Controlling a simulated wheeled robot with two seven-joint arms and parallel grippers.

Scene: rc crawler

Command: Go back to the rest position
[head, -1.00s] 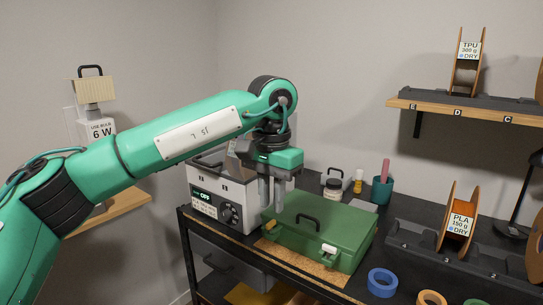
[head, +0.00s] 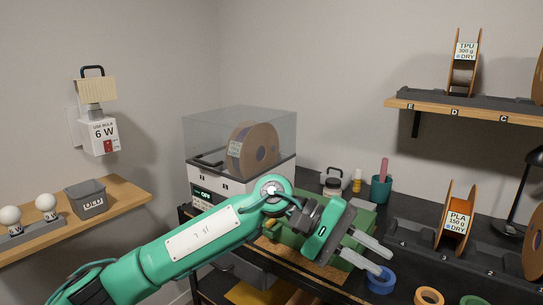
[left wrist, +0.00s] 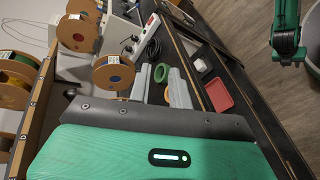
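My left gripper (head: 375,254) is over the front of the dark workbench, with its arm coming in low from the left. Its two grey fingers are apart with nothing between them, and they point right and down. In the left wrist view the fingers (left wrist: 160,88) are also spread. A green toolbox (head: 363,218) stands on the bench behind the gripper and is partly hidden by it. In the left wrist view a green and black arm part (left wrist: 287,35), likely my right arm, shows at the upper right. Its fingers cannot be made out.
A filament dryer (head: 240,183) with a clear cover and a spool stands behind my left arm. A blue tape roll (head: 381,281) lies just below the fingers. A PLA spool (head: 457,221) stands right. A wooden shelf (head: 126,196) is at left.

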